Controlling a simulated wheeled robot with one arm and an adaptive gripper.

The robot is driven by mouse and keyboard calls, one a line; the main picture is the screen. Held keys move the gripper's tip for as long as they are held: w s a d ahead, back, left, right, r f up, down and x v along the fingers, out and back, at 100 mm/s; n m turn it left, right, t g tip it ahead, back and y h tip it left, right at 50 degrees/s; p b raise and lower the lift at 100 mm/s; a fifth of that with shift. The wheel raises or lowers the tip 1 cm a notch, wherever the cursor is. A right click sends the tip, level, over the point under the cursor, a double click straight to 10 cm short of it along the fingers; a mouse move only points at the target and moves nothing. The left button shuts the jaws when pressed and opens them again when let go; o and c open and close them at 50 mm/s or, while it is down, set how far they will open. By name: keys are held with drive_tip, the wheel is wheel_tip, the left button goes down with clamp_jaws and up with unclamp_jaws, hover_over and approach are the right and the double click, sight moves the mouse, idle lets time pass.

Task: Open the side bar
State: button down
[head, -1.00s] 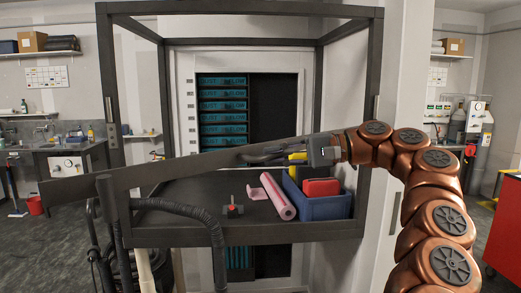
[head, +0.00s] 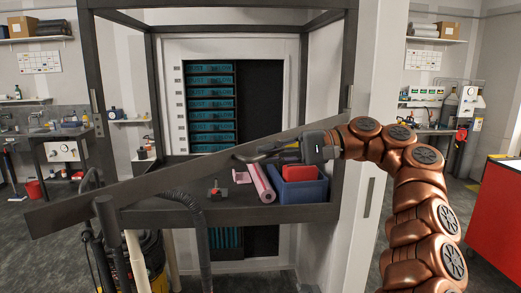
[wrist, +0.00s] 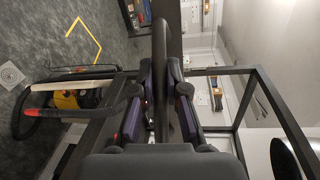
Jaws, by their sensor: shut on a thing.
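The side bar (head: 150,178) is a long flat dark bar across the front of the dark-framed bench. It slants in the head view, with its left end low and its right end high near the right post. My gripper (head: 262,152) is shut on the bar, right of its middle. In the wrist view my gripper (wrist: 160,78) has a finger on each side of the bar (wrist: 160,45), which runs between them. The fingertips are partly hidden by the bar in the head view.
Behind the bar, the bench shelf holds a blue bin (head: 303,190) with a red item, a pink roll (head: 262,184) and a small red-knobbed device (head: 217,192). A dark post (head: 107,220) and a hose (head: 198,230) stand at front left. A red cabinet (head: 500,212) is at right.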

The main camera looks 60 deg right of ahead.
drive_tip(key=shift+s+r, duration=0.1)
drive_tip(key=shift+s, duration=0.45)
drive_tip(key=c, duration=1.2)
unclamp_jaws()
